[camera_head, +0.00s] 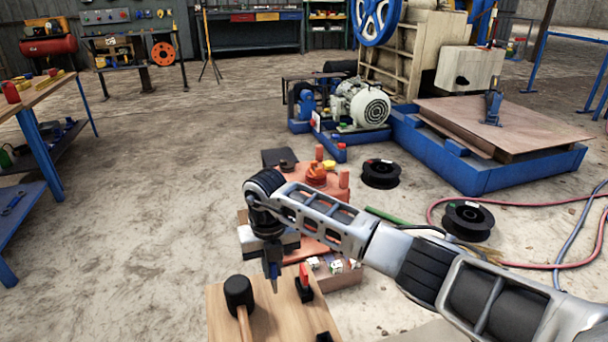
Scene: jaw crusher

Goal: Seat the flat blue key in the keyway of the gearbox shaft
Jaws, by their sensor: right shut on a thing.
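No shaft keyway can be made out. My left gripper is not in view.
A black-headed mallet (238,292) and a red-handled black item (304,284) are on the board, either side of the gripper. Behind are orange and red parts (316,174), black cable reels (380,173) and hoses on the right.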

